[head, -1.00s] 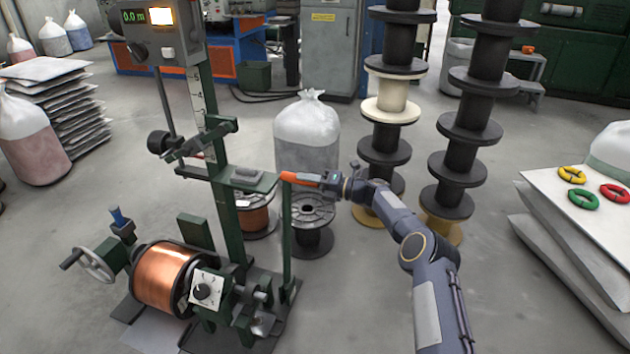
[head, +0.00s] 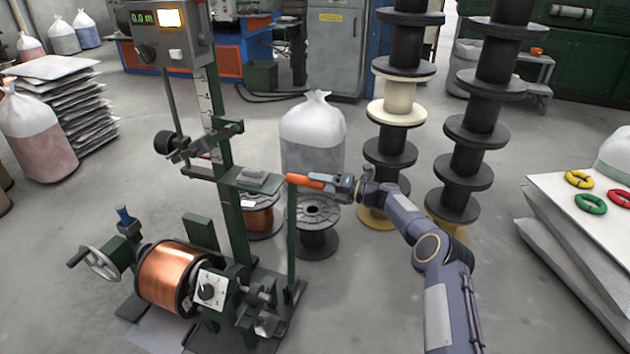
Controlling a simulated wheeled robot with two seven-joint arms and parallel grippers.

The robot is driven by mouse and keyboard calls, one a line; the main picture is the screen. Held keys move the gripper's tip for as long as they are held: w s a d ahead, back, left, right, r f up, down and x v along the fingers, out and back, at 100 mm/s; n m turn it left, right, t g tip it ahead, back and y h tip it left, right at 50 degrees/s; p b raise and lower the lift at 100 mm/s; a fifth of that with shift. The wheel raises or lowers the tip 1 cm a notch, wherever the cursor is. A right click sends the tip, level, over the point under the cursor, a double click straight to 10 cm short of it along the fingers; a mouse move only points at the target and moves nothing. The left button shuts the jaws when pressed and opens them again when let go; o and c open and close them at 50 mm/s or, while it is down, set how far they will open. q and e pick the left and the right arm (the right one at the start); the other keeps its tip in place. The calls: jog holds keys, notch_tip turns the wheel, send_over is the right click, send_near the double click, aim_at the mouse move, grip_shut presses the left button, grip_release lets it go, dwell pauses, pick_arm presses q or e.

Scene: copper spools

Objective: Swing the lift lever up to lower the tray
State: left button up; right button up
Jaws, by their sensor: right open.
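The lift lever is an orange handle (head: 306,181) beside a thin green post on the winding machine. It points to the right, roughly level. My right gripper (head: 332,185) is at the handle's right end with its jaws open; the fingers are small and overlap the handle, so contact is unclear. A green plate (head: 240,180) with a grey block on it, possibly the tray, sits left of the handle on the green column. My left gripper is not in view.
A copper-wound spool (head: 168,278) and hand wheel (head: 101,262) are at the machine's lower left. Stacked black spools (head: 468,165) stand behind my right arm. A grey-flanged spool (head: 317,213) stands behind the post.

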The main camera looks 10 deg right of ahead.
jog(key=p+v, duration=0.1)
jog(key=v, duration=0.5)
jog(key=shift+d+p, duration=0.15)
jog(key=shift+p, duration=0.15)
